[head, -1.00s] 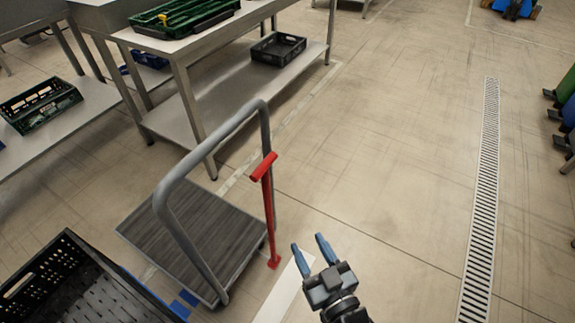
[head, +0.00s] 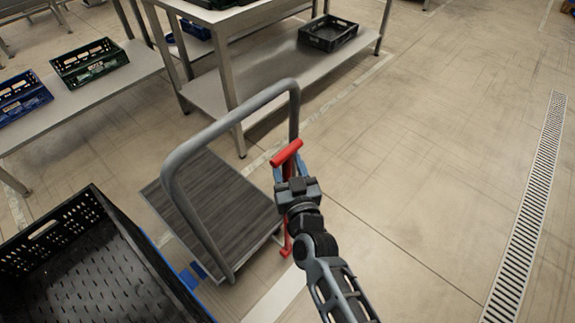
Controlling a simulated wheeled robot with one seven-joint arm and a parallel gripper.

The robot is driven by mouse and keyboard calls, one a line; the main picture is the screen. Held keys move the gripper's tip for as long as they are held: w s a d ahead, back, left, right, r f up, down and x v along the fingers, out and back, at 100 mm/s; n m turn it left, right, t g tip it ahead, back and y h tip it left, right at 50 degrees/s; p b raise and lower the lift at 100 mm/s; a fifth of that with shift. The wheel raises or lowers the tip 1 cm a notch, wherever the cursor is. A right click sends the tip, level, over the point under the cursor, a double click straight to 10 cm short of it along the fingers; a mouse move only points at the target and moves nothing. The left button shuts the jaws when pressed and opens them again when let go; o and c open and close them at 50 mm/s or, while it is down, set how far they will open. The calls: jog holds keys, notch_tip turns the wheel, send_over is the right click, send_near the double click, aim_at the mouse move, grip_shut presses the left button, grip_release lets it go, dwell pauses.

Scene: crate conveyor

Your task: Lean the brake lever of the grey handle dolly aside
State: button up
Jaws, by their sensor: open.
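The grey handle dolly (head: 218,198) stands on the floor left of centre, with a dark ribbed deck and a bent grey tube handle (head: 181,160). Its red brake lever (head: 287,152) stands roughly upright by the right leg of the handle, with a red crossbar at the top and a red foot at the floor. My gripper (head: 289,170) is open at the upper part of the lever, just below the crossbar. The blue fingers show on either side of the red shaft. My wrist hides the middle of the lever, and I cannot tell whether the fingers touch it.
A large black crate (head: 60,225) is at the lower left, close to the dolly. Steel tables stand behind, with a black crate (head: 328,33) on a low shelf and green (head: 90,62) and blue crates (head: 22,98) at left. The floor right of my arm is clear up to a drain grate (head: 535,190).

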jog(key=shift+w+a, duration=0.2)
jog(key=shift+w, duration=0.35)
grip_shut()
